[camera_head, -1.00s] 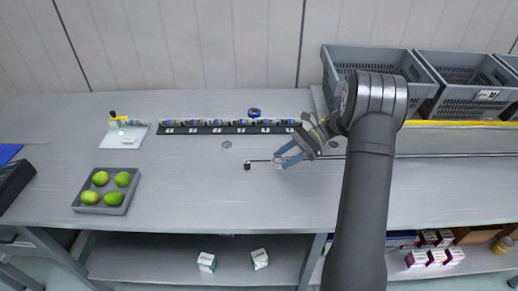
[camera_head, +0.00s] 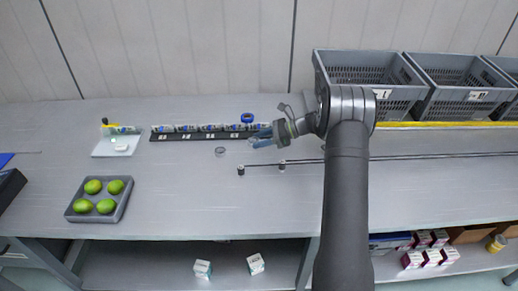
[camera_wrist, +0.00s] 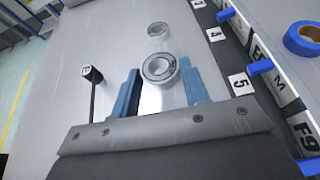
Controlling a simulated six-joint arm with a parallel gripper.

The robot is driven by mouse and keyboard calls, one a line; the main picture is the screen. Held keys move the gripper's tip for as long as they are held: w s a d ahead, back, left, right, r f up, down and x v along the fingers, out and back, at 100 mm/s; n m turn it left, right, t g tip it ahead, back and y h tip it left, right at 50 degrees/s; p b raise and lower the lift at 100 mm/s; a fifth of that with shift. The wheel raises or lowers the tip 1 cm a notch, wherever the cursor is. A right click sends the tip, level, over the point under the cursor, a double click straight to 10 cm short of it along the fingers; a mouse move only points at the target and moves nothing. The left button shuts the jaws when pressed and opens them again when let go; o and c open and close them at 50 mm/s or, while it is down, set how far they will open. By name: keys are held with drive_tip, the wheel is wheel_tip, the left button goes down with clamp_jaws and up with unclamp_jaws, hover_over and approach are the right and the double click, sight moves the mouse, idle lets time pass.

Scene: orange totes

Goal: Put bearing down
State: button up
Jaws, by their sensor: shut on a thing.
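My gripper (camera_head: 260,138) is at the middle of the bench, just in front of the right end of the black rack (camera_head: 195,136). In the wrist view its two blue fingers (camera_wrist: 160,88) are shut on a grey metal bearing (camera_wrist: 160,80), whose ring faces the camera. In the head view the held bearing is too small to make out. A second grey ring (camera_head: 220,152) lies on the bench left of my gripper; it also shows beyond the held bearing in the wrist view (camera_wrist: 157,30). The rack's numbered labels run along the right in the wrist view (camera_wrist: 239,84).
A blue tape roll (camera_head: 247,117) sits behind the rack. Two small dark cylinders (camera_head: 241,170) (camera_head: 282,166) stand near the thin rod. A tray of green fruit (camera_head: 99,207) is at left, grey crates (camera_head: 370,101) at back right. The front middle of the bench is clear.

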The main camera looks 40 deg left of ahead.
sight(260, 153)
drive_tip(key=shift+s+a+f, duration=0.15)
drive_tip(key=shift+a+f, duration=0.15)
drive_tip(key=shift+f, duration=1.85)
drive_tip(key=shift+f, duration=0.1)
drive_tip(key=o, duration=1)
drive_tip(key=shift+d, duration=0.1)
drive_tip(key=v, duration=1.2)
drive_tip(key=shift+s, duration=0.1)
